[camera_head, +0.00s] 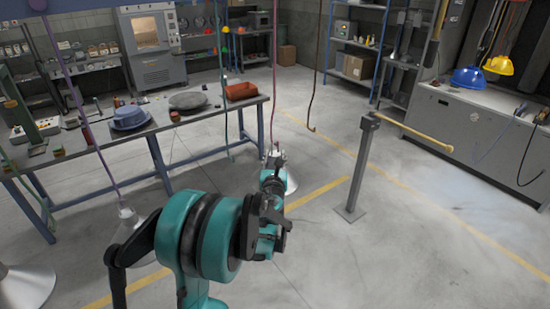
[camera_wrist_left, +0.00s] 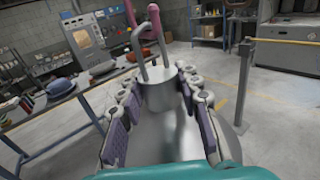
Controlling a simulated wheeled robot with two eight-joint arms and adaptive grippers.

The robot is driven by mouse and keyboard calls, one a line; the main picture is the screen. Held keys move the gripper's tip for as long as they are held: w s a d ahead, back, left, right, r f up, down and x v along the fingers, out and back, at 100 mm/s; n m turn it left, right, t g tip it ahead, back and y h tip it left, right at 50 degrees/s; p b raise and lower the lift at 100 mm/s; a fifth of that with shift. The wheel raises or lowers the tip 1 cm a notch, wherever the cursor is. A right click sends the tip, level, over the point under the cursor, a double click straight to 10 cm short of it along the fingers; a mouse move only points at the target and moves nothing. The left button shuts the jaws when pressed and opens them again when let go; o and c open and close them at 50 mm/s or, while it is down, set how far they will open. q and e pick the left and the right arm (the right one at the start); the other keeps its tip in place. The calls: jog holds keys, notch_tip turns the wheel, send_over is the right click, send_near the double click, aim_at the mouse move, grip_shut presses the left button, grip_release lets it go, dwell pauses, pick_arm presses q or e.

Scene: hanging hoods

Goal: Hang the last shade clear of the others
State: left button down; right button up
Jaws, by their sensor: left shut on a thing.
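My left gripper (camera_head: 274,160) is shut on a grey metal shade (camera_head: 291,180), upright below a pink cord (camera_head: 274,80). In the left wrist view the gripper's padded fingers (camera_wrist_left: 158,105) clasp the neck of the shade (camera_wrist_left: 158,92). A metal loop rises from its top beside the pink hook (camera_wrist_left: 154,22); whether they are linked I cannot tell. Another shade (camera_head: 128,225) hangs on a purple cord (camera_head: 85,125) at left, partly behind my arm. A third shade (camera_head: 22,287) shows at the lower left corner. My right gripper is out of view.
A green cord (camera_head: 224,100) and a brown cord (camera_head: 318,75) with hooked ends hang either side of the pink one, with no shade on them. A workbench (camera_head: 190,119) stands at left. A post (camera_head: 360,165) with a yellow arm (camera_head: 415,133) stands right. Floor between is clear.

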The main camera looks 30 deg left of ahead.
pick_arm(q)
jog(key=c, duration=1)
grip_release()
jog(key=v, duration=1.2)
jog(key=shift+d, duration=0.1)
